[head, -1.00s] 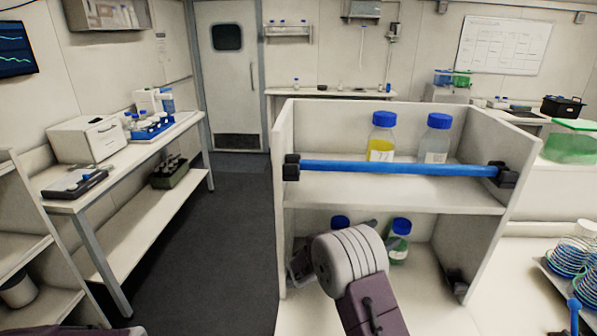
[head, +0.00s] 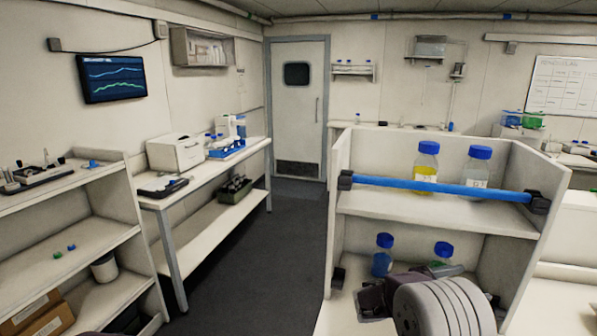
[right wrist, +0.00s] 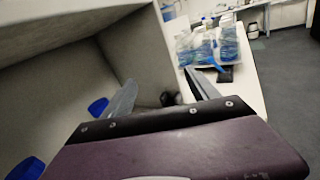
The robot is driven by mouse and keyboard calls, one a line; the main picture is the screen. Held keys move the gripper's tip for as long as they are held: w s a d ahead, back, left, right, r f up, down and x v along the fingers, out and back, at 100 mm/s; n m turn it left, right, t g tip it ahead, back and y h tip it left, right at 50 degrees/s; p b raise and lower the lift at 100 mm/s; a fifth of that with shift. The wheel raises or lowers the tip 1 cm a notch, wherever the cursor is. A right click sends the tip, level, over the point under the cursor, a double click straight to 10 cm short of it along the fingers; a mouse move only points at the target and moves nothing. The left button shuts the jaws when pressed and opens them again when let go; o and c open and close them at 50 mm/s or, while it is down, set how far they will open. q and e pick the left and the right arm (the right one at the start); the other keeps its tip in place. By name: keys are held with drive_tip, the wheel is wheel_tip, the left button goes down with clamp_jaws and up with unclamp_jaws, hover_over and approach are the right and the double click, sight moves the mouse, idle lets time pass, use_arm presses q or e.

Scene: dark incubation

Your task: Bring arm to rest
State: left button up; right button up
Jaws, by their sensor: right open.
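My right gripper (head: 364,302) is in front of the lower level of the white shelf unit (head: 344,205), its fingers pointing left. It also shows in the right wrist view (right wrist: 160,96), with its two fingers apart and nothing between them. A blue-capped bottle (head: 382,262) stands just behind it on the lower level. A second blue-capped bottle with green contents (head: 442,253) is partly hidden by my wrist. My left gripper is not in view.
A blue bar (head: 440,188) crosses the upper level, before a yellow bottle (head: 426,168) and a clear bottle (head: 476,170). A side bench (head: 210,165) and a shelf rack (head: 75,185) stand left. The dark floor (head: 265,240) between is clear.

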drive_tip(key=s+a+f+m+g+y, duration=0.1)
drive_tip(key=s+f+m+g+y, duration=0.3)
drive_tip(key=s, duration=0.4)
drive_tip(key=s+a+f+m+g+y, duration=0.1)
drive_tip(key=s+a+f+m+y, duration=0.15)
drive_tip(key=s+f+y, duration=0.4)
drive_tip(key=s+a+f+m+y, duration=0.3)
drive_tip(key=s+a+f+m, duration=0.35)
drive_tip(key=a, duration=0.25)
drive_tip(key=w+a+f+m+t+y, duration=0.1)
drive_tip(key=a+f+m+t+y, duration=0.1)
drive_tip(key=a+m+y, duration=0.2)
drive_tip(key=a+m, duration=0.2)
drive_tip(key=a, duration=0.2)
drive_tip(key=shift+w, duration=0.4)
drive_tip(key=shift+s+a, duration=0.1)
